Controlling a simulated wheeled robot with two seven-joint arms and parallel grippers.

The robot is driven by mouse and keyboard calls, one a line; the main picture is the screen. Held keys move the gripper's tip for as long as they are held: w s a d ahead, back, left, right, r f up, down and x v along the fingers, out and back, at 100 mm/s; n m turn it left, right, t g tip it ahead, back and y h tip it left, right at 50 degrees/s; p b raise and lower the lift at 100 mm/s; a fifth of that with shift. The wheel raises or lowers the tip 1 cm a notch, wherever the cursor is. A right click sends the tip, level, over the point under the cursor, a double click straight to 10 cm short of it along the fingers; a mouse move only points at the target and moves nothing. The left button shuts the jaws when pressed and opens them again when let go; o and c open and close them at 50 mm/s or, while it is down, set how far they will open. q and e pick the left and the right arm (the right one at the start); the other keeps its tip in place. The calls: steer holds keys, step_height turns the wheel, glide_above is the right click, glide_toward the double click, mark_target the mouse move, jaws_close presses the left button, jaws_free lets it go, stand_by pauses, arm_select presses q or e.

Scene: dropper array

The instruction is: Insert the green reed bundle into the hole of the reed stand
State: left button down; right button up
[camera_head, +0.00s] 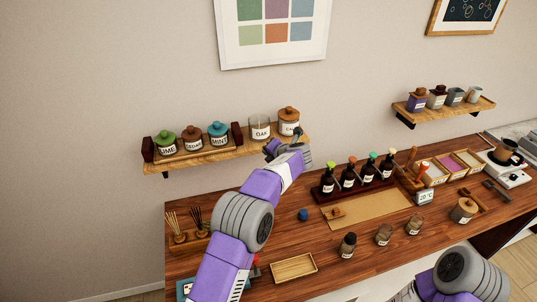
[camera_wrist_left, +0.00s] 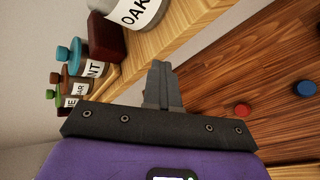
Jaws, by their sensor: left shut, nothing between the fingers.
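The wooden reed stand (camera_head: 190,238) is on the left end of the counter, partly behind my left arm. A tan reed bundle (camera_head: 173,222) rises from its left part. A darker reed bundle (camera_head: 196,216), possibly the green one, stands beside it; its colour and seating are too small to tell. My left gripper (camera_head: 270,150) is far up and right of the stand, by the wall shelf's front edge. Its fingers (camera_wrist_left: 162,84) are shut and empty in the left wrist view. My right arm shows at the bottom right; its gripper is out of view.
The wall shelf (camera_head: 225,154) holds several labelled jars close to my left gripper, including the OAK jar (camera_wrist_left: 136,12). A blue cap (camera_head: 303,214) and a wooden tray (camera_head: 293,267) lie in front. Small jars (camera_head: 347,245) stand near the front edge.

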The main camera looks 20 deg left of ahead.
arm_select(q)
steer(key=shift+r, duration=0.85)
steer(key=shift+f, duration=0.35)
stand_by(0.6)
steer(key=c, duration=1.4)
jaws_free()
steer(key=b+v, duration=0.1)
steer(key=v, duration=0.6)
steer(key=shift+s+d+r, duration=0.15)
steer(key=shift+s+d, duration=0.05)
steer(key=shift+c, duration=0.2)
